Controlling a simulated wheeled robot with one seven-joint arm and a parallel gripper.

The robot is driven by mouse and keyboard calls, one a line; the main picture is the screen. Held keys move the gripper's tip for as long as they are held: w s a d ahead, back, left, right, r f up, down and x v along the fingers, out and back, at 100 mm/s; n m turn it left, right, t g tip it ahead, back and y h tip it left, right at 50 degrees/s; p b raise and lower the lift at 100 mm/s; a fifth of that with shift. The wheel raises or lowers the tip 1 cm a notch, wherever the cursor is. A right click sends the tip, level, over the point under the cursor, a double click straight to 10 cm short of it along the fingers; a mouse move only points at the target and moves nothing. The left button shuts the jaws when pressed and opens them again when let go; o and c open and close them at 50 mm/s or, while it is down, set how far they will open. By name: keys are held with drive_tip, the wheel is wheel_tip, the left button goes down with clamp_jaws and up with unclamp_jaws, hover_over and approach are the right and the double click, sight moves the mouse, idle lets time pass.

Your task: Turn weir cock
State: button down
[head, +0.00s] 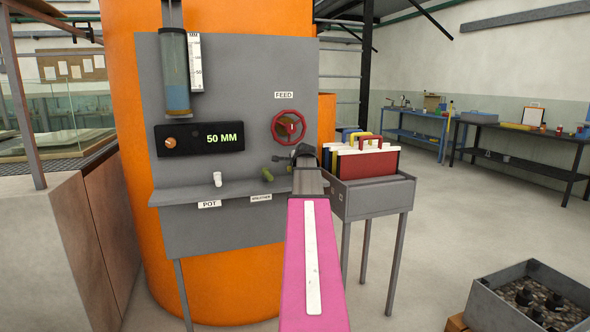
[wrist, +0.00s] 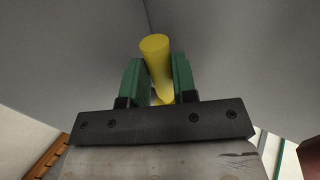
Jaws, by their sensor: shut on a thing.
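In the wrist view, my gripper (wrist: 157,78) has its two green fingers on either side of a yellow rod-like piece (wrist: 155,47), shut on it. Its rounded end sticks out past the fingertips. I take it for the weir cock's handle, but no label shows there. In the head view, my pink arm reaches to the lower right of the grey panel (head: 190,85), and the wrist hides what the fingers hold. A red FEED handwheel (head: 289,127) is on the panel just above my wrist.
A display reading 50 MM (head: 221,139) and a gauge tube (head: 175,75) are on the panel. A small white pot (head: 217,179) and an olive piece (head: 267,174) are at the shelf (head: 180,195). A grey bin (head: 372,199) of coloured boards stands close right of my arm.

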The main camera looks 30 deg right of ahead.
drive_tip(key=c, duration=0.9)
unclamp_jaws()
drive_tip(key=v, duration=1)
drive_tip(key=shift+s+r, duration=0.25)
drive_tip(key=shift+s, duration=0.05)
drive_tip(key=shift+a, duration=0.1)
